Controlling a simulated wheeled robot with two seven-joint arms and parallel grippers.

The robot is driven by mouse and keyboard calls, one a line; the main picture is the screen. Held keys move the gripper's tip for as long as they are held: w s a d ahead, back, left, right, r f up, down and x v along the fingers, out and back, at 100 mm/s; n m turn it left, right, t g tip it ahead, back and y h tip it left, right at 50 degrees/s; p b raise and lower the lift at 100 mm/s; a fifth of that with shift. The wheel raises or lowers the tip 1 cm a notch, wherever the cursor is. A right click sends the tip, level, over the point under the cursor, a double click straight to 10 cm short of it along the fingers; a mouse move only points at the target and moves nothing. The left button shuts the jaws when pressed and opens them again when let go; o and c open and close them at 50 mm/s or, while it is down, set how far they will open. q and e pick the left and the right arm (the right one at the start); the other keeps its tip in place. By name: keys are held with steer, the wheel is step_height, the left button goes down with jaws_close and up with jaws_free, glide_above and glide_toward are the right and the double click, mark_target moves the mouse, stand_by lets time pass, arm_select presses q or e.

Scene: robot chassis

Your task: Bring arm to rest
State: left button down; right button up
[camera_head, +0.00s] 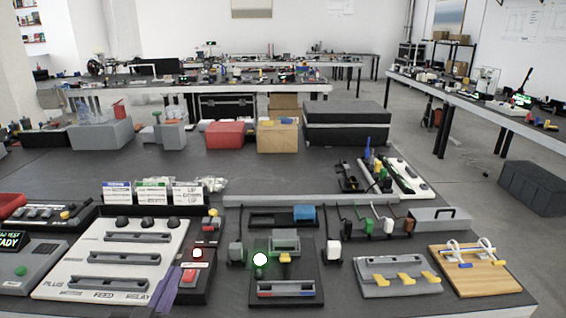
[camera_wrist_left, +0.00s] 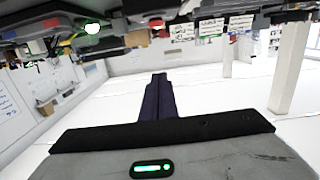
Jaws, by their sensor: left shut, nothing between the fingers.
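My left gripper (camera_head: 165,288) shows as a dark purple shape at the bottom edge of the head view, in front of the grey board and beside the black block with the red button. Its fingers are together and empty. In the left wrist view the gripper (camera_wrist_left: 158,82) is a narrow closed dark shape, with pale floor behind it. The rest of the left arm is hidden below the head view. My right gripper does not show in either view.
The dark table (camera_head: 300,175) carries a grey slotted board (camera_head: 112,262), a red-button block (camera_head: 190,275), a black fixture with a lit green lamp (camera_head: 260,259), a grey tray (camera_head: 400,278) and a wooden board (camera_head: 475,268). Boxes (camera_head: 346,122) stand at its back; the middle is clear.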

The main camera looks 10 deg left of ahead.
arm_select(q)
steer(key=s+d+f+m+g+h, duration=0.1)
steer(key=s+d+f+g, duration=0.3)
steer(key=s+f, duration=0.6)
steer(key=s+d+f+m+g+h, duration=0.2)
steer(key=s+d+f, duration=0.5)
steer(key=f, duration=1.1)
steer(key=s+g+h, duration=0.1)
steer(key=s+g, duration=0.1)
steer(key=s, duration=0.2)
steer(key=shift+s+d+m+g+h, duration=0.15)
steer(key=shift+m+g+h, duration=0.15)
steer(key=shift+h, duration=0.1)
